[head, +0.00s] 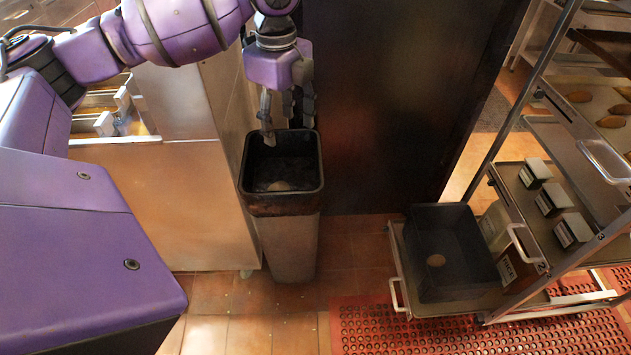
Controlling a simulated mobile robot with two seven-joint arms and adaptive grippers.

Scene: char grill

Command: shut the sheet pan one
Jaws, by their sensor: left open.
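A wheeled-looking rack of sheet pans (488,165) stands at the right. Its lowest pan (404,268) sticks out to the left, with a pale handle on its front edge. I cannot read a number one on it; tags 2 and 3 show on the pans above. A black tub (437,285) sits on this low pan, with a small round tan thing inside. My left gripper (288,122) is open, pointing down over the mouth of a tall bin, well left of the rack. It holds nothing that I can see. My right gripper is out of view.
The tall bin (285,245) with a dark liner stands against a steel counter (190,190). Higher pans carry metal containers (552,200) and brown food (610,121). A red perforated mat (375,332) lies before the rack. Tiled floor between bin and rack is clear.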

